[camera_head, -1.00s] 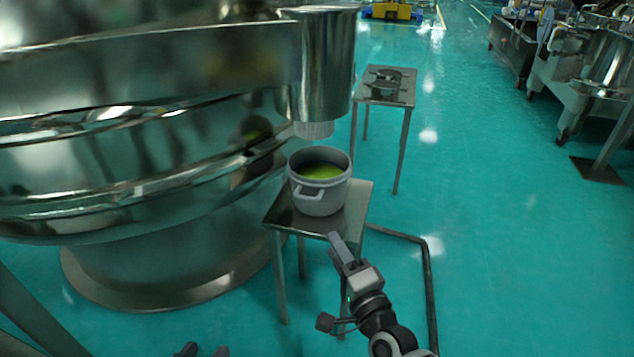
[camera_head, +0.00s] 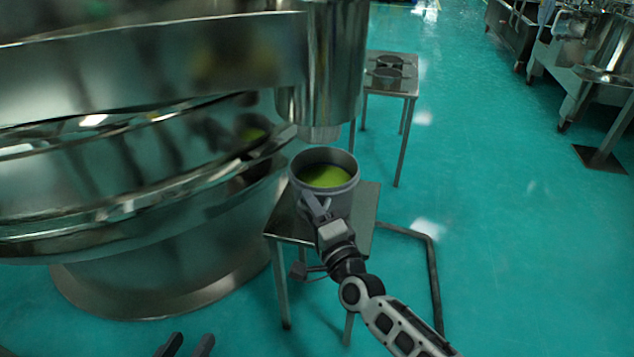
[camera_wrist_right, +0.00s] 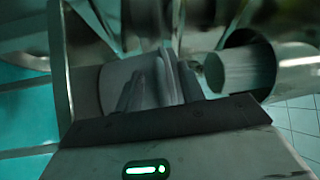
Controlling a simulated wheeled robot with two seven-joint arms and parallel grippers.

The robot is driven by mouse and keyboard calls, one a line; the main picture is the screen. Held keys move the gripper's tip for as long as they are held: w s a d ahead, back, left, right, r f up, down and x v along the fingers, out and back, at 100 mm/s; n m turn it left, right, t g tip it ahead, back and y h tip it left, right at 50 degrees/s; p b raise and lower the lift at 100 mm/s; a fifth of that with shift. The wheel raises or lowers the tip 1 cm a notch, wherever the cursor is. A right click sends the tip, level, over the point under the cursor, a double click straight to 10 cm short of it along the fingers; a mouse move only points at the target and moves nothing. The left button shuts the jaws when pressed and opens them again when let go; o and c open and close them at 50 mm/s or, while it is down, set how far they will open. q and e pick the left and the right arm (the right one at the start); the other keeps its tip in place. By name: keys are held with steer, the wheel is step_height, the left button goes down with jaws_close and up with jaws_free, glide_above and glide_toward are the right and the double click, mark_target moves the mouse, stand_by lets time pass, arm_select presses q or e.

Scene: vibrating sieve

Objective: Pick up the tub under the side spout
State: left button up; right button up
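The grey tub (camera_head: 341,203) holds yellow-green material and stands upright on a small metal stand (camera_head: 367,213), under the side spout (camera_head: 322,134) of the sieve. My right gripper (camera_head: 318,207) is at the tub's near-side handle, just below the rim. In the right wrist view, the handle shows between or close against the fingers (camera_wrist_right: 162,85); I cannot tell whether they are shut on it. The pale tub wall (camera_wrist_right: 92,88) is beside them. My left gripper (camera_head: 186,346) is at the bottom edge, fingers apart and empty, away from the tub.
The large steel sieve (camera_head: 130,170) fills the left side. A second metal stand (camera_head: 403,84) with a dark round item is behind the tub. A dark floor rail (camera_head: 433,270) runs right of the near stand. The floor to the right is mostly clear.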

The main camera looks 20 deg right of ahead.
steer(key=shift+w, duration=0.15)
jaws_close()
steer(key=shift+r, duration=0.25)
